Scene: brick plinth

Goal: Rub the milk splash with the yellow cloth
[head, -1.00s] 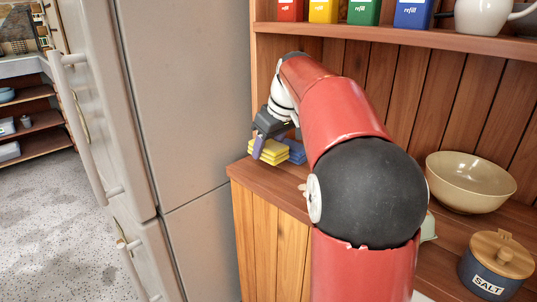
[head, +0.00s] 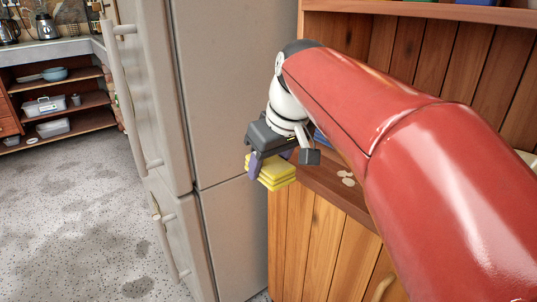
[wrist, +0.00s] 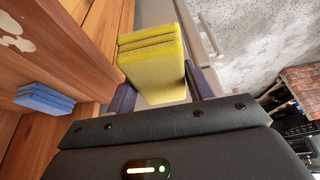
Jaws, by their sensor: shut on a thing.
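The yellow cloth (head: 272,172) is a folded, layered pad. My gripper (head: 281,162) is shut on it, and the wrist view also shows the cloth (wrist: 152,62) between the fingers (wrist: 160,88). It hangs in the air off the counter's left end, in front of the fridge. The milk splash (head: 347,178) is a few pale blots on the wooden counter, right of my gripper and apart from the cloth. The splash also shows at the upper left of the wrist view (wrist: 14,34).
A folded blue cloth (wrist: 45,98) lies on the counter (head: 325,180), mostly hidden behind my gripper in the head view. The fridge (head: 225,90) stands close on the left. A shelf (head: 440,10) runs above the counter. The speckled floor (head: 70,215) at left is open.

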